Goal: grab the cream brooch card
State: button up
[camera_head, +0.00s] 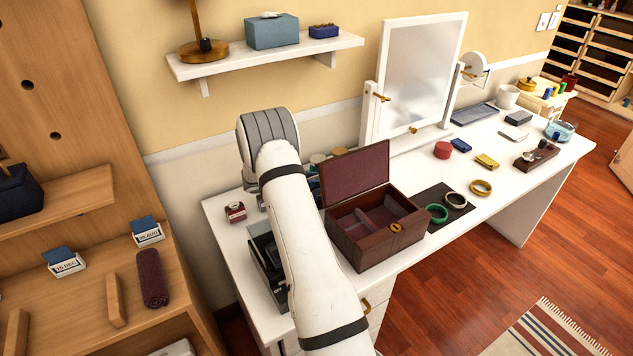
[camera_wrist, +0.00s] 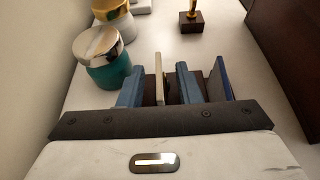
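The cream brooch card (camera_wrist: 159,76) stands upright in the wrist view, edge-on to the camera. My gripper (camera_wrist: 159,84) is open, with one blue finger on each side of the card and a visible gap on both sides. A dark blue card (camera_wrist: 222,76) stands just outside the right finger. A dark brown holder shows in part behind and between the cards; its base is hidden by my gripper's palm. In the head view my arm hides the gripper and the cream card.
A teal jar with a shiny lid (camera_wrist: 100,58) stands close left of the fingers. A small brass-topped stand (camera_wrist: 191,20) is beyond. An open dark red jewellery box (camera_head: 367,240) stands right of my arm. A mirror (camera_head: 418,75) stands behind it on the white table.

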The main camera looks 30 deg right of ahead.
jog(key=shift+c, duration=0.3)
grip_shut()
